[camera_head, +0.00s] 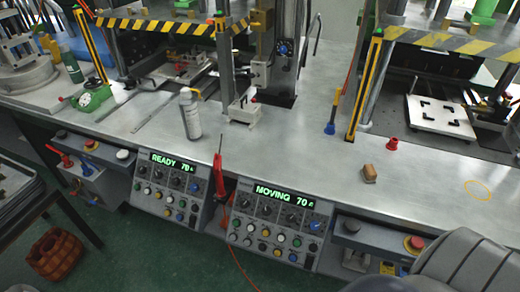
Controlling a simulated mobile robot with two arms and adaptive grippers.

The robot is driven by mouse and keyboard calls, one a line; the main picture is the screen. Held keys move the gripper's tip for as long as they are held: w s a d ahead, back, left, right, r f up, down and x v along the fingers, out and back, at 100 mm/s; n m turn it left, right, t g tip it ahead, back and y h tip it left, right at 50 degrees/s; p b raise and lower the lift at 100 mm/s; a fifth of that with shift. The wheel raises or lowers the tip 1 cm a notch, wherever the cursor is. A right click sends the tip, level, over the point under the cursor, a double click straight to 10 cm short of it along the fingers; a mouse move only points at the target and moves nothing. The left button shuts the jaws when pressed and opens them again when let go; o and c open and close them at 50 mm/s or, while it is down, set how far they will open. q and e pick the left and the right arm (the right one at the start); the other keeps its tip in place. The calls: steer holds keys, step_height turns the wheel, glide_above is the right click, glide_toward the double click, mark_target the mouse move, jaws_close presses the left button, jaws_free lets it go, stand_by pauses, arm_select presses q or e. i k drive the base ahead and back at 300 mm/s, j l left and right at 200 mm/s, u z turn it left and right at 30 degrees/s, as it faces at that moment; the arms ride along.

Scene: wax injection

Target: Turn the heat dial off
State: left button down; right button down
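Two control panels are set in the front face of the bench. The left panel (168,183) has a display reading "READY" with a number that looks like 70. The right panel (272,225) has a display (285,195) reading "MOVING 70". Each panel has a row of dark dials, with one dial (268,211) near the middle of the right panel, and a blue knob (314,225) at its right end. Coloured buttons sit below. The labels are too small to read, so I cannot tell which dial is the heat dial or its setting. Neither gripper is in view.
A grey rounded arm link of mine fills the bottom right corner. A red tool (218,175) with an orange cable stands between the panels. A woven basket (56,255) is on the floor.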

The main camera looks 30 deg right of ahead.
mark_target(290, 219)
steer(key=z, duration=1.15)
